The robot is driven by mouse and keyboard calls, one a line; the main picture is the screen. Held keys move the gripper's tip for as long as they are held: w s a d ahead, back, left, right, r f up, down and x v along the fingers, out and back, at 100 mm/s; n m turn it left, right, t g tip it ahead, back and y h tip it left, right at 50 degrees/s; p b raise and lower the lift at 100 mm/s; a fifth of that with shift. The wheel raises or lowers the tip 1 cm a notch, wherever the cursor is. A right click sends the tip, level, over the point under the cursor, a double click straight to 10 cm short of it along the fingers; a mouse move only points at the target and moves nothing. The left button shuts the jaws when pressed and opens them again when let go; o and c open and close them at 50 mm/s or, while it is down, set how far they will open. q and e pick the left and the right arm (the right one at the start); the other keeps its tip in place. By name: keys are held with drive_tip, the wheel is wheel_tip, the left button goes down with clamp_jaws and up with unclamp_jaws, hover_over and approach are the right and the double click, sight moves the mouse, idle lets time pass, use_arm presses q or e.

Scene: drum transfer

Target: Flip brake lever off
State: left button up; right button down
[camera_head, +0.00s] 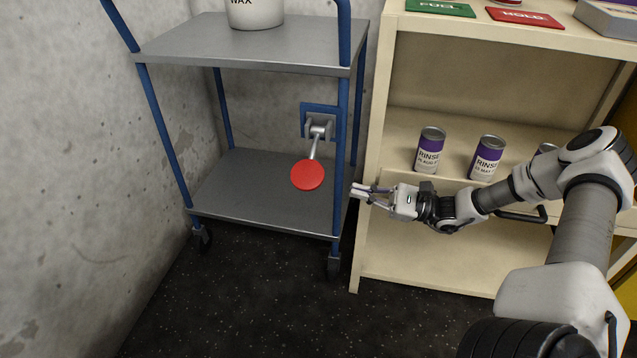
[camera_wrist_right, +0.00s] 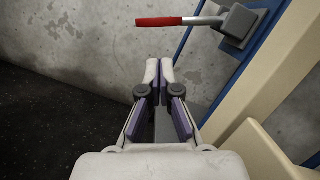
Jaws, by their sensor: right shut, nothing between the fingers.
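The brake lever (camera_head: 308,172) has a round red end and a grey metal arm, which rises to a pivot on a blue bracket (camera_head: 320,121) on the cart. The red end hangs below and left of the pivot. In the right wrist view the lever (camera_wrist_right: 165,21) is seen side-on near the top, beyond the fingertips. My right gripper (camera_head: 356,191) is shut and empty, to the right of the red end and apart from it, near the front post of the shelf. It also shows in the right wrist view (camera_wrist_right: 159,72). My left gripper is not in view.
The cart (camera_head: 163,44) has blue posts, grey shelves and wheels, and a white wax bucket (camera_head: 254,12) on top. A cream shelf unit (camera_head: 369,157) with purple-labelled rinse cans (camera_head: 429,150) stands close on the right. Open dark floor lies in front.

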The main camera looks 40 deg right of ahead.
sight(317, 176)
drive_tip(key=b+x, duration=0.4)
drive_tip(key=x, duration=0.5)
drive_tip(key=shift+w+a+b, duration=0.15)
drive_tip(key=shift+a+b, duration=0.1)
drive_tip(key=shift+b, duration=0.1)
drive_tip(key=shift+a+r+m+p, duration=0.15)
drive_tip(key=shift+r+m+p, duration=0.15)
drive_tip(key=shift+m, duration=0.2)
drive_tip(key=shift+s+a+r+m+t+h+p, duration=0.15)
drive_tip(key=shift+s+a+r+m+t+p, duration=0.1)
drive_tip(key=shift+r+m+p, duration=0.25)
drive_tip(key=shift+s+a+r+m+t+h+p, duration=0.2)
drive_tip(key=shift+r+m+p, duration=0.1)
drive_tip(key=shift+r+m, duration=0.4)
drive_tip(key=r+m+p, duration=0.1)
drive_tip(key=m, duration=0.1)
drive_tip(key=r+m+h+p, duration=0.1)
drive_tip(key=r+m+t+p, duration=0.1)
drive_tip(key=r+m, duration=0.1)
drive_tip(key=shift+s+a+m+p, duration=0.3)
drive_tip(key=r+m+h+p, duration=0.1)
drive_tip(key=r+m, duration=0.1)
drive_tip(key=shift+m+t+p, duration=0.25)
drive_tip(key=shift+m+p, duration=0.05)
drive_tip(key=shift+w+d+r+p, duration=0.1)
drive_tip(key=shift+d+r+p, duration=0.05)
drive_tip(key=shift+r+p, duration=0.2)
drive_tip(key=shift+w+r, duration=0.1)
drive_tip(key=shift+r, duration=0.05)
